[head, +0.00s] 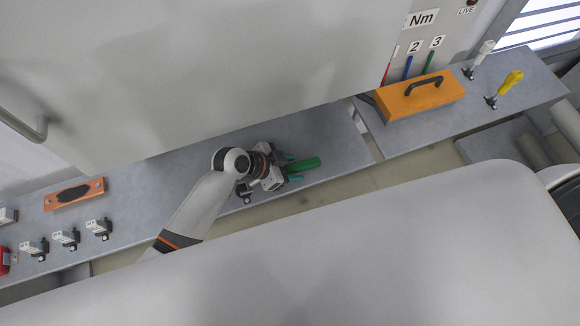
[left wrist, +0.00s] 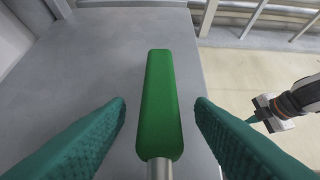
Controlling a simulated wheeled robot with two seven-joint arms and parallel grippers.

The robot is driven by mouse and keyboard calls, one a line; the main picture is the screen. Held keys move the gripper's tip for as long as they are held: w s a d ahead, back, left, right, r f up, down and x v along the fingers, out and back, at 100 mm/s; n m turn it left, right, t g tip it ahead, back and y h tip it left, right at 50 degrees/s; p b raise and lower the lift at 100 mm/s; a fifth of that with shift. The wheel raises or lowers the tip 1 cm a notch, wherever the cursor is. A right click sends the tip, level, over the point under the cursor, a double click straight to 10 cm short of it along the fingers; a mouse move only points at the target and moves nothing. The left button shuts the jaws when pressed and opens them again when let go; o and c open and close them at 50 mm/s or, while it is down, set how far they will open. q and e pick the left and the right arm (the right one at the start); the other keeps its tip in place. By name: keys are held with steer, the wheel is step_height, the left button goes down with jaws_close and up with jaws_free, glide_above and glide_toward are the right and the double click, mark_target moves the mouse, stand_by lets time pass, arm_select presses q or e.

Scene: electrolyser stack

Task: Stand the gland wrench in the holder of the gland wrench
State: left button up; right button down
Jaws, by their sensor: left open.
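A tool with a thick green handle (head: 306,164), which I take to be the gland wrench, is at the front part of the grey bench. In the left wrist view the green handle (left wrist: 160,105) lies lengthwise between the teal fingers, with a bare metal shaft at the bottom edge. My left gripper (head: 292,168) is open around it, with a gap on both sides. A small black and white holder (head: 245,192) stands just left of the gripper; I cannot tell whether it is the wrench's. My right gripper (left wrist: 262,117) shows small at the right, its jaws unclear.
Several black and white holders (head: 66,238) and an orange block (head: 75,194) stand on the left of the bench. An orange case (head: 420,97), a yellow-handled tool (head: 511,82) and a white-handled tool (head: 483,54) are on the right bench. A large grey cabinet (head: 200,70) rises behind.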

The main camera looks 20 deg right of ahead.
arm_select(q)
steer(key=shift+c, duration=0.3)
jaws_close()
steer(key=shift+r, duration=0.1)
